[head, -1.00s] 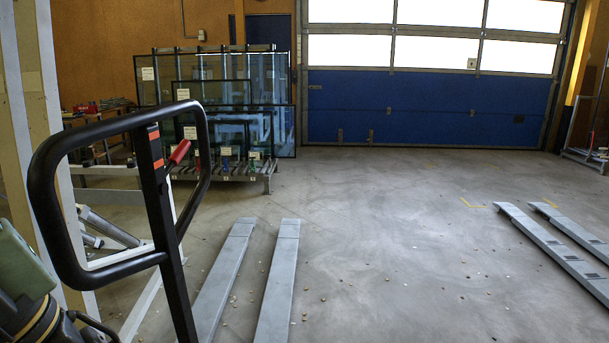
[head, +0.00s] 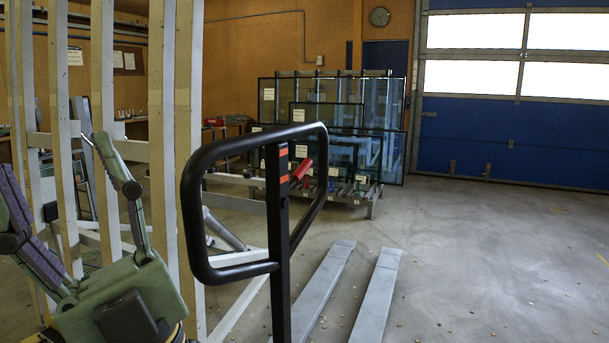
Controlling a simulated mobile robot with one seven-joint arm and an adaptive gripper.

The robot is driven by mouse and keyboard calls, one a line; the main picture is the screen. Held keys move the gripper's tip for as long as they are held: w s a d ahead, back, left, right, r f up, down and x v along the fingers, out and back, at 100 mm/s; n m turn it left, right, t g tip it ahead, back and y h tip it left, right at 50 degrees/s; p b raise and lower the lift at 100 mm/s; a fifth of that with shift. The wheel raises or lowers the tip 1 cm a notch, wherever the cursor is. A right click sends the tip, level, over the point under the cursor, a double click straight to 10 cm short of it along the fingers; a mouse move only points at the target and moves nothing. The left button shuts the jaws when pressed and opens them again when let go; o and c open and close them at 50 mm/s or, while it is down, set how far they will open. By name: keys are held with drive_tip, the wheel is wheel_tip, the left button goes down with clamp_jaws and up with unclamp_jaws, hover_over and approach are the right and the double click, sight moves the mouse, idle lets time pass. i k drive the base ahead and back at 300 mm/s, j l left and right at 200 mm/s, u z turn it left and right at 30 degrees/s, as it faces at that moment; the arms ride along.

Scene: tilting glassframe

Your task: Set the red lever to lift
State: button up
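The red lever (head: 301,170) sits on the black upright of a looped black handle (head: 192,215), just below an orange-red mark on the upright. The lever slants up to the right, inside the loop. I cannot read any labels for its positions. My gripper (head: 48,160) is at the left of the head view, with a green body and two fingers pointing up and spread wide apart. It is open, with nothing seen between its fingers, and it is well left of the handle and lever, apart from them.
Pale upright posts (head: 190,120) stand between my gripper and the handle in the picture. Two grey forks (head: 375,300) lie low over the floor beyond the handle. A rack of glass panes (head: 335,115) stands behind. Open concrete floor (head: 480,260) lies to the right.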

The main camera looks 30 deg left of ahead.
sight(299, 171)
drive_tip(key=i+l+u, duration=0.35)
drive_tip(key=i+l, duration=0.35)
drive_tip(key=l, duration=0.15)
